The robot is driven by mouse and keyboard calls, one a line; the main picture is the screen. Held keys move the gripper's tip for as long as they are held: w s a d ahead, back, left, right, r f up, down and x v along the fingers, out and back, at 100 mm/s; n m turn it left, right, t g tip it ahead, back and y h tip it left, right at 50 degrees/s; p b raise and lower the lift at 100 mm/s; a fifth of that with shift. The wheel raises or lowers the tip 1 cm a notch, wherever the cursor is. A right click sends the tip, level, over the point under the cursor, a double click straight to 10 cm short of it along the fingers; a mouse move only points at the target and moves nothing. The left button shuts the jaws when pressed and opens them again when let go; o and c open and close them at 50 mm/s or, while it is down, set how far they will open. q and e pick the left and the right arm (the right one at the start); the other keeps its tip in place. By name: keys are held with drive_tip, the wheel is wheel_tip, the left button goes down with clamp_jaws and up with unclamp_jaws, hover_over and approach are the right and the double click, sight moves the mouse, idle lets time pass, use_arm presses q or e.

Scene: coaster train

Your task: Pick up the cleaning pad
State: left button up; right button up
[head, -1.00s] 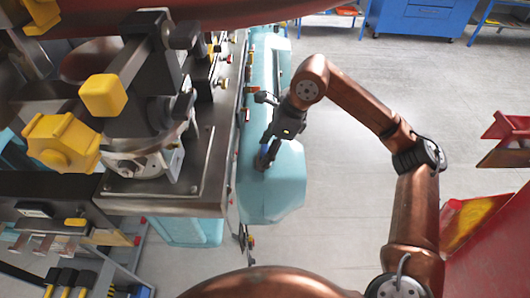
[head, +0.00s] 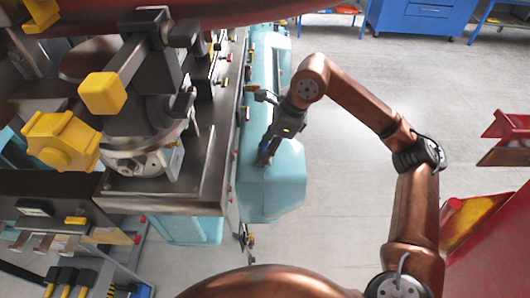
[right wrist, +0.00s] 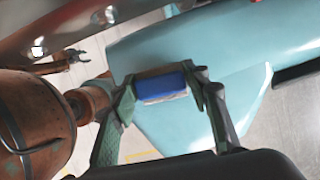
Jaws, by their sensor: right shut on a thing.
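The cleaning pad (right wrist: 165,85) is a blue block with a tan-brown edge in the right wrist view. It sits between the two fingers of my right gripper (right wrist: 167,90), which is shut on it. I cannot tell whether the pad still touches the cover.
The light-blue cover (head: 272,195) runs beside a metal track bed (head: 215,150) with dark and yellow machinery. A red structure (head: 490,235) stands at the right. A blue cabinet (head: 410,18) is at the back. The grey floor between is clear.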

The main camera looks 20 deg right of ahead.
wheel_tip(320, 180, up, 10)
drive_tip(key=shift+r+b, duration=0.1)
drive_tip(key=shift+b, duration=1.05)
drive_tip(key=o, duration=0.6)
drive_tip(key=shift+c, duration=0.2)
drive_tip(key=c, duration=0.4)
drive_tip(key=shift+c, duration=0.2)
